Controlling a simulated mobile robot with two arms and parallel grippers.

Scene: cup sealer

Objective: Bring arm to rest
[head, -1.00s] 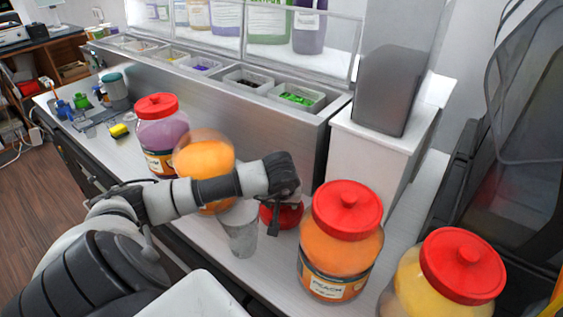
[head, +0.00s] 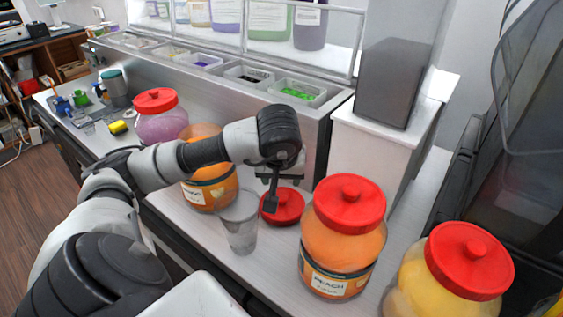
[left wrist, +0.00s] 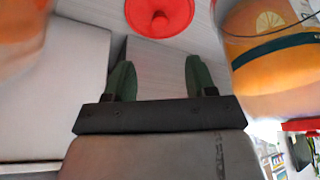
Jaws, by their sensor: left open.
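My left arm comes in from the left and bends down at the wrist. My left gripper (head: 271,197) hangs above the counter by a loose red lid (head: 288,208), and overlaps it in the head view. In the left wrist view the two dark fingers (left wrist: 160,80) stand wide apart with nothing between them. The red lid (left wrist: 160,14) lies beyond the fingertips there. My right gripper is not in view.
A clear cup (head: 240,230) and a lidless orange jar (head: 208,187) stand close beside the left gripper. A red-lidded peach jar (head: 338,245) is to its right, with a yellow jar (head: 440,285) further right. A white box (head: 382,160) stands behind. A purple jar (head: 160,125) is further left.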

